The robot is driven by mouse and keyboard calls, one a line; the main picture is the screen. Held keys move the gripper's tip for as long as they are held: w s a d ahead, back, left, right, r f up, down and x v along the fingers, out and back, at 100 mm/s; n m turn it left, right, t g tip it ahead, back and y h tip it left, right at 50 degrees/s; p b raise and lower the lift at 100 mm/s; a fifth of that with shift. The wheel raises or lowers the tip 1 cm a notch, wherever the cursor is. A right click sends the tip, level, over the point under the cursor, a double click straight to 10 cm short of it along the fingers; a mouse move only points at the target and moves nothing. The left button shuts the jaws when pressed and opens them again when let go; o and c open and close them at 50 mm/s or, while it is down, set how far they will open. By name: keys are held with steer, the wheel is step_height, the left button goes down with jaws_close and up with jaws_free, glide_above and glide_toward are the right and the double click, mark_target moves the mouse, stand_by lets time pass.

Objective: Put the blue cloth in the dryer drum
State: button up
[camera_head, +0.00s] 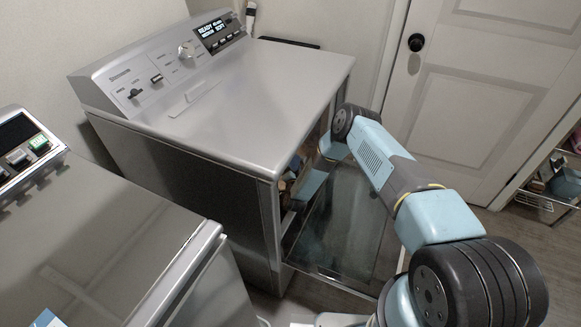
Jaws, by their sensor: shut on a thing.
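The dryer (270,95) is the grey machine in the middle, with a lit display on its back panel. Its glass door (345,225) is open on the front side and lowered outward. My arm reaches over the door and bends down toward the dryer's front opening. My gripper cannot be made out; the dryer's front edge and my arm hide that area. Light blue shapes show at the opening, but I cannot tell cloth from my own arm there. The blue cloth is not clearly visible, and the drum inside is mostly hidden.
A second grey machine (110,245) stands at the near left, with a narrow gap to the dryer. A white door (470,90) with a black knob is behind at right. A wire rack (540,202) with items stands at far right. Some floor is free before it.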

steer(key=shift+f, duration=0.1)
steer(key=o, duration=1.2)
steer(key=shift+c, duration=0.2)
steer(key=s+d, duration=0.1)
steer(key=s, duration=0.6)
steer(key=shift+s, duration=0.2)
